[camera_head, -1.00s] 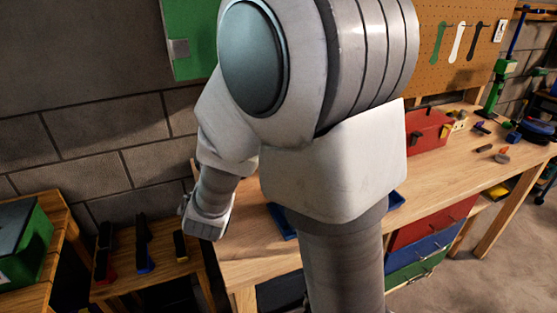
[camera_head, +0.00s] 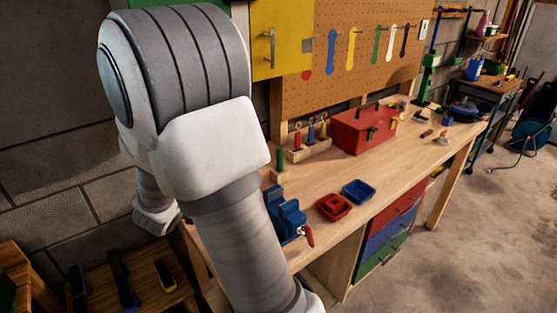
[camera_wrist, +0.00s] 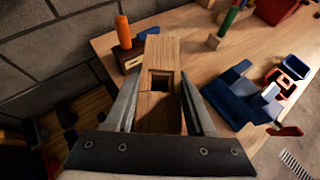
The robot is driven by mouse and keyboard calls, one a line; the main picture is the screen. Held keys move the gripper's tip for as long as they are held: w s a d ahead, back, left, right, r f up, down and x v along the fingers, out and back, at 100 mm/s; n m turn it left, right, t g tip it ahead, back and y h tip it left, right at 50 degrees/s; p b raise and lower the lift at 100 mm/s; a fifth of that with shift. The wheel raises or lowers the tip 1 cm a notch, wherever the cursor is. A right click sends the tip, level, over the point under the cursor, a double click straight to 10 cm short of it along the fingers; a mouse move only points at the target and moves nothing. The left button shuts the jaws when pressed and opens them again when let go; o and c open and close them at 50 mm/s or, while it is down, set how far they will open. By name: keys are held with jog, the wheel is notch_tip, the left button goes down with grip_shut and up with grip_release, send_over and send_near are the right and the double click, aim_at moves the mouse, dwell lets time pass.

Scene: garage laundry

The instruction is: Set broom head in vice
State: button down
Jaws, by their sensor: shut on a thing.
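The broom head (camera_wrist: 161,52), a wooden block with a square socket, is held between the two fingers of my gripper (camera_wrist: 160,92) in the wrist view. Its underside is hidden. The blue vice (camera_wrist: 232,92) is on the workbench to the right of the broom head, apart from it, with its jaw gap facing up and a red handle at its near side. The vice also shows in the head view (camera_head: 284,214), just right of my arm, which partly covers it. The gripper and broom head are hidden in the head view.
The workbench (camera_head: 335,178) bears a red tray (camera_head: 334,208), a blue tray (camera_head: 359,191), a red toolbox (camera_head: 364,129) and a holder with coloured handles. An orange-handled tool (camera_wrist: 123,30) stands beyond the broom head. A low wooden stand is at lower left.

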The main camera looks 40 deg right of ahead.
jog(key=s+d+m+g+h+p, duration=0.1)
jog(key=s+d+m+g, duration=0.2)
jog(key=d, duration=0.4)
jog(key=s+d+r+m+g+h+p, duration=0.1)
jog(key=s+d+m+g+p, duration=0.1)
jog(key=d, duration=0.5)
jog(key=s+d+r+m+g+h+p, duration=0.1)
jog(key=s+d+m+g+p, duration=0.1)
jog(key=s+d+m+g, duration=0.2)
jog(key=d+m+g, duration=0.1)
jog(key=d, duration=0.2)
jog(key=shift+s+d+h, duration=0.15)
jog(key=shift+s+h, duration=0.2)
jog(key=shift+h, duration=0.05)
